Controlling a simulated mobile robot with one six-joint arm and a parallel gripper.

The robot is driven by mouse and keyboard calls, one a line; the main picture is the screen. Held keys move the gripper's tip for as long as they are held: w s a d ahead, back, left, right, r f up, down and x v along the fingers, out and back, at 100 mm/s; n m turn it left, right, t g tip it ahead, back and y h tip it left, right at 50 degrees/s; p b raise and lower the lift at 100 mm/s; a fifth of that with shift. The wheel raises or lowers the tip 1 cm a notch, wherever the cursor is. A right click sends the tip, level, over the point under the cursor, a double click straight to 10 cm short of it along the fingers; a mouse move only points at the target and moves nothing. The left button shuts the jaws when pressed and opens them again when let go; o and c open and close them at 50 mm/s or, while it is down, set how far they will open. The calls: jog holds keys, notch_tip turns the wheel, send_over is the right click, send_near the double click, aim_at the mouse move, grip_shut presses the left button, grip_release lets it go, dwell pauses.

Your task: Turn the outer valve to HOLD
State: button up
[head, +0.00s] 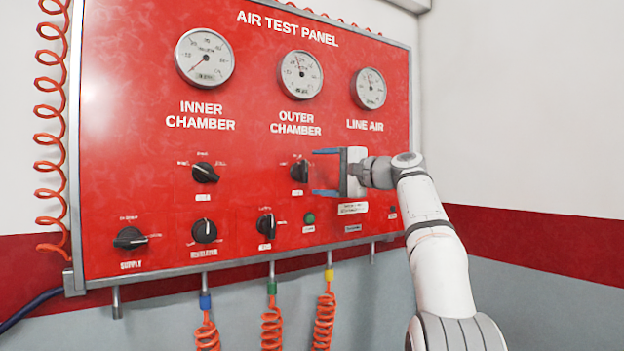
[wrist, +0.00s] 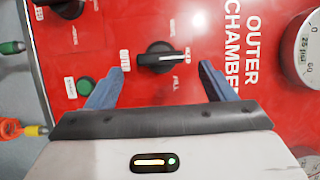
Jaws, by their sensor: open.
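The outer valve (head: 299,171) is a black knob under the OUTER CHAMBER gauge on the red panel. In the wrist view the same knob (wrist: 160,57) lies with its bar handle across the picture, in line with the panel's vertical. FILL reads below it there; the other position labels are too small to read surely. My gripper (head: 318,171) is open with blue fingers reaching toward the knob, one above and one below its height. In the wrist view the fingertips (wrist: 161,70) stand on either side of the knob, apart from it, with nothing between them gripped.
The inner valve (head: 205,172) sits to the left. The supply (head: 130,237), regulator (head: 204,231) and another black knob (head: 266,225) line the lower row. A green button (head: 309,218) is below the outer valve. Orange coiled hoses (head: 271,328) hang below the panel.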

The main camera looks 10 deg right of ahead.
jog(key=v, duration=0.4)
jog(key=shift+b, duration=0.4)
jog(key=shift+c, duration=0.2)
